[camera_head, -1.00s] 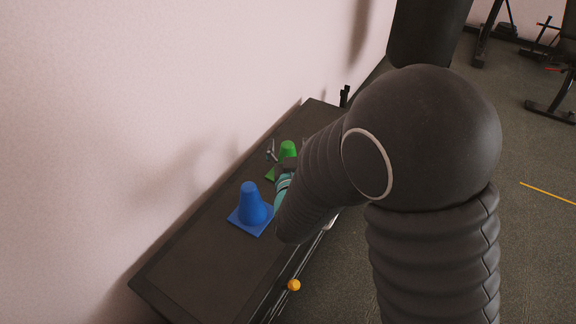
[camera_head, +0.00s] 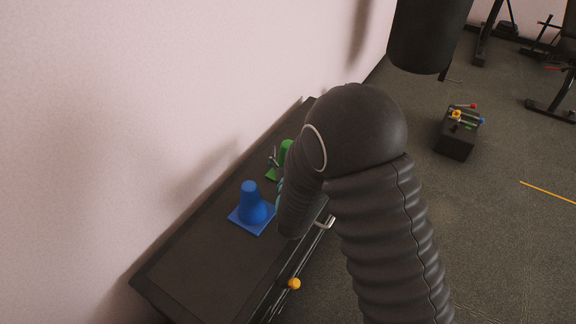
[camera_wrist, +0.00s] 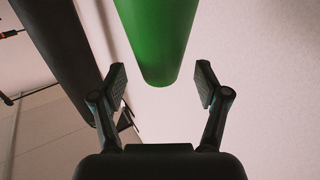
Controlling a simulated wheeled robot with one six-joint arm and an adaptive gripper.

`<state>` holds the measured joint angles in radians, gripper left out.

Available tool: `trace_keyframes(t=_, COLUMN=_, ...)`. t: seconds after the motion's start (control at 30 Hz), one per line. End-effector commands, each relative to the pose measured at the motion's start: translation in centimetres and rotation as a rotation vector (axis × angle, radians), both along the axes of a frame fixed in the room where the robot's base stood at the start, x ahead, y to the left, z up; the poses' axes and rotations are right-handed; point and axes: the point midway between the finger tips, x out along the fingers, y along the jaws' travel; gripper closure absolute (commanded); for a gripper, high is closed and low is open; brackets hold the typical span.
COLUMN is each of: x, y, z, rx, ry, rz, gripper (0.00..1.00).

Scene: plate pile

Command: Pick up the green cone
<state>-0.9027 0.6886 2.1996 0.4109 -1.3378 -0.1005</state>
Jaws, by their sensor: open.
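The green cone (camera_head: 285,153) stands on the dark bench top, behind the blue cone and partly hidden by my arm. In the wrist view the green cone (camera_wrist: 157,40) fills the upper middle, its narrow end between the tips of my gripper (camera_wrist: 161,88). The two fingers are spread apart, with a gap on each side of the cone. In the head view one finger of my gripper (camera_head: 272,160) shows at the cone's left side; the rest is hidden by my arm.
A blue cone (camera_head: 250,204) stands nearer on the dark bench (camera_head: 200,268), which runs along the pale wall. A yellow knob (camera_head: 294,284) is at the bench's front side. A dark box (camera_head: 457,140) with coloured items stands on the floor. A dark hanging cylinder (camera_head: 428,38) is at the top.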

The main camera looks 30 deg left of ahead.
Motion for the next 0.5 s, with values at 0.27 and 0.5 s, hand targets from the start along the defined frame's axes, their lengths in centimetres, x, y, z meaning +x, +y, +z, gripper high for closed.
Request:
trace_keyframes(t=0.27, x=2.2, y=1.2, z=0.0, rx=0.000, ry=0.000, rz=-0.001, gripper=0.26)
trace_keyframes(t=0.5, x=2.2, y=1.2, z=0.0, rx=0.000, ry=0.000, rz=0.000, gripper=0.33)
